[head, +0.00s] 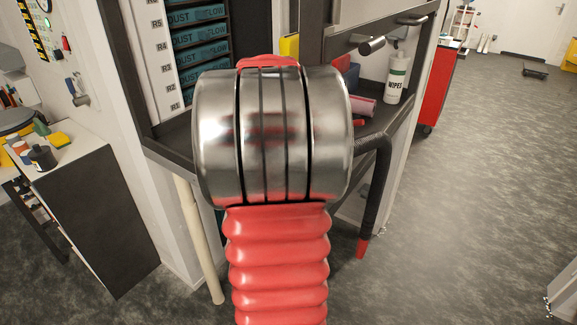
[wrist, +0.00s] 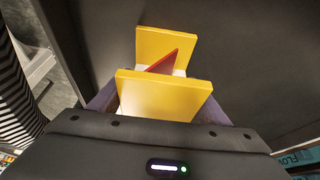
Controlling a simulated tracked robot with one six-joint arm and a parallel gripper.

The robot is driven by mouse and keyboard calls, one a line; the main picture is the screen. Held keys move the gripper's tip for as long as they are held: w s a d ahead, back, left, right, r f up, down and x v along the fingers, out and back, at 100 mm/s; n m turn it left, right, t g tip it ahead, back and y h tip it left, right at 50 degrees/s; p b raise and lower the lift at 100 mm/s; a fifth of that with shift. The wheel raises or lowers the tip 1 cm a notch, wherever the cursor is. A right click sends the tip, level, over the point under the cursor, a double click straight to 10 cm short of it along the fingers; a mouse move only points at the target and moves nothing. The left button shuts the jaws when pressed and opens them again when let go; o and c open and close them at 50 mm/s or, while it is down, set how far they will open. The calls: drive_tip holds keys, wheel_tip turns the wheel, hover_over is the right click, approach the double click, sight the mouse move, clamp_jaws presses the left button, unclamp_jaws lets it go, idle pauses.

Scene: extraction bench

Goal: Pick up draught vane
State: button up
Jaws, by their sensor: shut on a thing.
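The draught vane (wrist: 165,94) shows in the wrist view as a yellow plate in front of a second yellow plate (wrist: 165,48), with a thin red pointed piece (wrist: 165,62) between them. My gripper (wrist: 158,104) is shut on the vane, with a greyish-purple finger at each side of the near plate. The near plate hides the exact contact and much of the red piece. In the head view my arm blocks the gripper. A small yellow patch (head: 289,47) shows behind my arm there; I cannot tell whether it is the vane.
A dark bench shelf (head: 170,140) holds a white wipes bottle (head: 396,80) and a red-pink roll (head: 362,106). A black hose (head: 376,185) hangs at its right. A white-topped cabinet (head: 75,150) stands left. The floor at right is mostly clear.

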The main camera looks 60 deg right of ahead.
drive_tip(key=shift+c, duration=1.4)
wheel_tip(320, 180, up, 10)
drive_tip(key=shift+r, duration=0.1)
